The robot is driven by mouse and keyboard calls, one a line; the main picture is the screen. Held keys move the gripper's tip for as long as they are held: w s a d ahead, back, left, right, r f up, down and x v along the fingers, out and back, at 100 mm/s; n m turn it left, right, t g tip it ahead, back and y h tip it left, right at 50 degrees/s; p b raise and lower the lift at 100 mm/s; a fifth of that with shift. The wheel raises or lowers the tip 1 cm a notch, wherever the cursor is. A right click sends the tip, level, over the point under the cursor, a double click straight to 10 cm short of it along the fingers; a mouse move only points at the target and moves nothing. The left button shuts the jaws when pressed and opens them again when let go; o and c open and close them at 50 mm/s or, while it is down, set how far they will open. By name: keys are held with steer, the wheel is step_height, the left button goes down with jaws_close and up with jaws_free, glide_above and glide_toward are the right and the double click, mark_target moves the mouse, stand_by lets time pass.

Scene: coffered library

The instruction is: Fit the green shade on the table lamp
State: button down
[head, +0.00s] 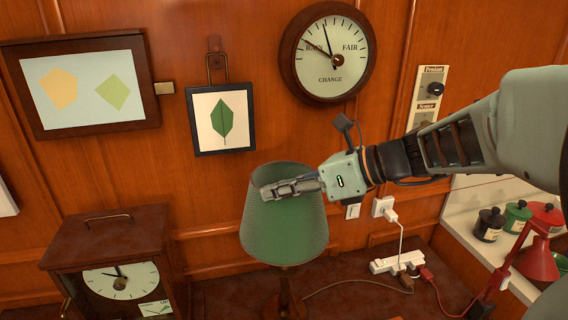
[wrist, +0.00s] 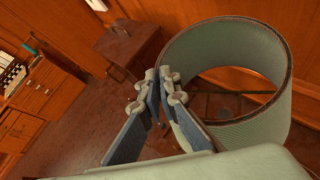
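The green shade (head: 284,228), a ribbed tapered cone with a dark rim, is upright in the middle of the head view. It also shows in the wrist view (wrist: 262,48) as an open ring. My gripper (head: 288,188) is at its upper rim, and in the wrist view my two fingers (wrist: 166,84) close together on the rim's near-left part. The table lamp's brown stem (head: 287,296) shows below the shade in the head view. The lamp's top is hidden by the shade, so I cannot tell whether the two touch.
A wooden clock case (head: 110,262) stands left of the lamp. A white power strip (head: 397,261) with cords lies to the right. A red desk lamp (head: 538,262) and several small pots are on the pale shelf at far right. Pictures and a barometer (head: 329,52) hang behind.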

mark_target(276, 241)
steer(key=shift+f+b, duration=4.05)
steer(key=shift+f, duration=2.45)
steer(key=c, duration=2.1)
jaws_free()
steer(key=v, duration=1.2)
steer(key=shift+s, duration=0.1)
